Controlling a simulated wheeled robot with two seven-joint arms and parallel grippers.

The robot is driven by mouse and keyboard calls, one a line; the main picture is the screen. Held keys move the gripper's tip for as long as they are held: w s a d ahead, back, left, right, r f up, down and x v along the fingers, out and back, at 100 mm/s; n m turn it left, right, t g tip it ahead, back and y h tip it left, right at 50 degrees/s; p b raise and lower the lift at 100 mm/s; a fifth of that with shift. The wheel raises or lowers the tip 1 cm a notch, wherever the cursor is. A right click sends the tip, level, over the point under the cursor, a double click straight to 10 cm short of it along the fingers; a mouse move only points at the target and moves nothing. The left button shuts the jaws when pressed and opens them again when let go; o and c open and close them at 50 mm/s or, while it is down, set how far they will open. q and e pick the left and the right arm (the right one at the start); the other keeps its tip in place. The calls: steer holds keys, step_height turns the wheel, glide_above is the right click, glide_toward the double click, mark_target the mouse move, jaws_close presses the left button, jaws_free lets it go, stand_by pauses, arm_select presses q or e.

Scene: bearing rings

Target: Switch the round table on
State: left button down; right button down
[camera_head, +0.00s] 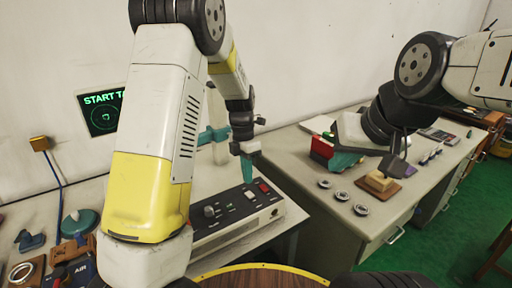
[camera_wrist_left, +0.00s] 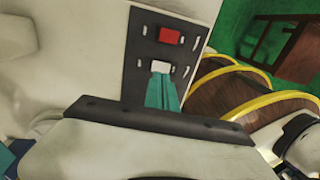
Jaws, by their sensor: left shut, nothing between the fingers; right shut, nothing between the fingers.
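The control box (camera_head: 238,222) stands on the bench, with a dark top panel bearing a knob, a red switch (camera_head: 264,187) and small pale switches. The round table (camera_head: 262,279), wooden with a yellow rim, is partly in view at the bottom. My left gripper (camera_head: 248,178) is shut and points down at the panel's far right part. In the left wrist view its teal fingertips (camera_wrist_left: 161,78) are at the lower edge of a white switch (camera_wrist_left: 160,68), below the red switch (camera_wrist_left: 169,36); I cannot tell whether they touch. My right gripper (camera_head: 396,166) is shut above the right bench.
A dark screen with green text (camera_head: 103,111) is on the wall, partly hidden by my left arm. The right bench holds several metal rings (camera_head: 341,196), a wooden block (camera_head: 378,182) and a red-and-green item (camera_head: 324,150). Tools lie at the lower left.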

mark_target(246, 192)
arm_select(q)
step_height(246, 192, up, 9)
steer(key=shift+w+a+r, duration=0.2)
steer(key=shift+w+a, duration=0.2)
steer(key=shift+w, duration=0.05)
